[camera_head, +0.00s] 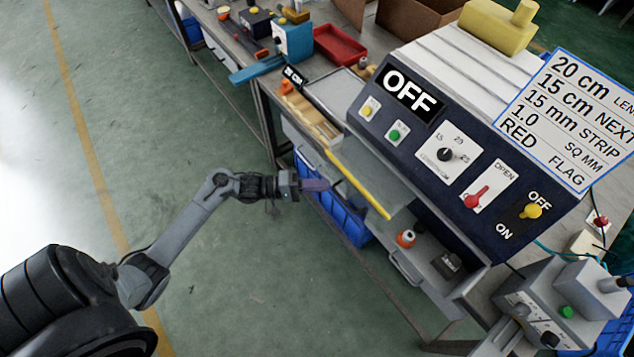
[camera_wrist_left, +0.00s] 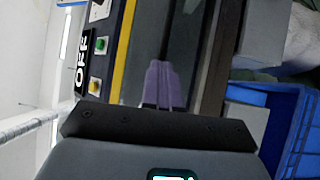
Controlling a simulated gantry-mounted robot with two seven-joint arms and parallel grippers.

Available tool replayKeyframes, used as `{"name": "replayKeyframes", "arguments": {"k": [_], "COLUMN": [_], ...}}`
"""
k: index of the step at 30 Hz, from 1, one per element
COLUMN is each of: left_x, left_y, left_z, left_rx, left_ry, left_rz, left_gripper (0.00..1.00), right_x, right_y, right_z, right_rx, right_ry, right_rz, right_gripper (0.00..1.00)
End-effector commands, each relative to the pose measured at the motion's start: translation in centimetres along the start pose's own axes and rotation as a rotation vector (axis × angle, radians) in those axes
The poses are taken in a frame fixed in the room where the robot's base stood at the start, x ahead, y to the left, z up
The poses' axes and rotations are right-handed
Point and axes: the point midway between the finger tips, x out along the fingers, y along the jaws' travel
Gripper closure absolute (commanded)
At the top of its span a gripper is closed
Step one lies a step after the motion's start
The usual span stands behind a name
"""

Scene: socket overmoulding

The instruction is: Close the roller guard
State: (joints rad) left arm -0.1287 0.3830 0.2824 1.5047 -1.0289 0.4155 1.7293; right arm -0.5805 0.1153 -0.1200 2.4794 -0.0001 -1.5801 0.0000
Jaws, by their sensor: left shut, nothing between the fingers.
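In the head view, a bright yellow bar (camera_head: 358,184) slants along the front of the dark control machine (camera_head: 425,150), below its panel. A see-through greenish plate (camera_head: 385,180) lies beside the bar; I take these as the roller guard. In the left wrist view the yellow strip (camera_wrist_left: 124,45) runs upright, left of my fingers. My left gripper (camera_head: 318,185) has purple fingers shut together with nothing between them. It is just left of the bar, in front of the machine; contact cannot be made out. In the wrist view the fingers (camera_wrist_left: 164,85) overlap a dark panel. My right gripper is out of view.
The panel shows an OFF display (camera_head: 410,94), a dial (camera_head: 445,154), a red lever (camera_head: 472,200) by an OPEN label and a yellow switch (camera_head: 533,210). A blue crate (camera_head: 335,205) is under the bench. A shelf holds an orange-and-white item (camera_head: 405,238). Floor at left is clear.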

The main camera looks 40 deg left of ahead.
Motion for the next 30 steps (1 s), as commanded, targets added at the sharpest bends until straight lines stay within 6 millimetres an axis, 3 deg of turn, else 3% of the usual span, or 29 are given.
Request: {"name": "replayKeyframes", "arguments": {"k": [6, 11, 21, 30], "left_x": [0.1, 1.0, 6.0, 10.4], "left_y": [0.1, 0.4, 0.6, -0.2], "left_z": [0.2, 1.5, 8.7, 15.1], "left_rx": [-0.001, -0.005, -0.008, -0.004], "left_ry": [0.0, -0.001, -0.001, -0.001], "left_rz": [0.0, 0.001, 0.003, 0.001], "left_gripper": [1.0, 1.0, 1.0, 1.0], "right_x": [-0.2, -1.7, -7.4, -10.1], "right_y": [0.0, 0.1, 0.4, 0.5], "right_z": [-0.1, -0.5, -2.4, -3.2], "right_rx": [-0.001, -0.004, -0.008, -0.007], "right_ry": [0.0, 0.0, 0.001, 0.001], "right_rz": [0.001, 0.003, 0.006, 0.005], "right_gripper": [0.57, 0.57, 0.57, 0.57]}}
